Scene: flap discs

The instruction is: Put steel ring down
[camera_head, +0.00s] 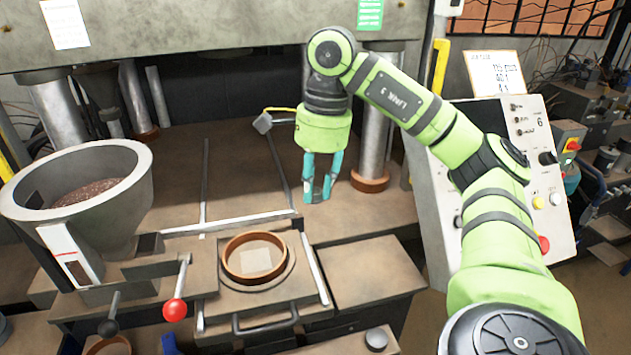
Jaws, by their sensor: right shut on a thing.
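My right gripper (318,194) has teal fingers and points down above the bench, behind and to the right of the round mould. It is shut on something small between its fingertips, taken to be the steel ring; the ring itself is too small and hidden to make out. The round mould (231,270) has a copper-brown rim and sits on a square plate (225,301) at the front middle. A pale square patch lies on its floor. The gripper is apart from the mould. My left gripper is not in view.
A grey hopper (138,190) with brown grain stands at the left. A red-knobbed lever (175,309) rises left of the mould. Press columns (372,125) stand behind. A control panel (538,185) is at the right. The flat plate (365,272) right of the mould is clear.

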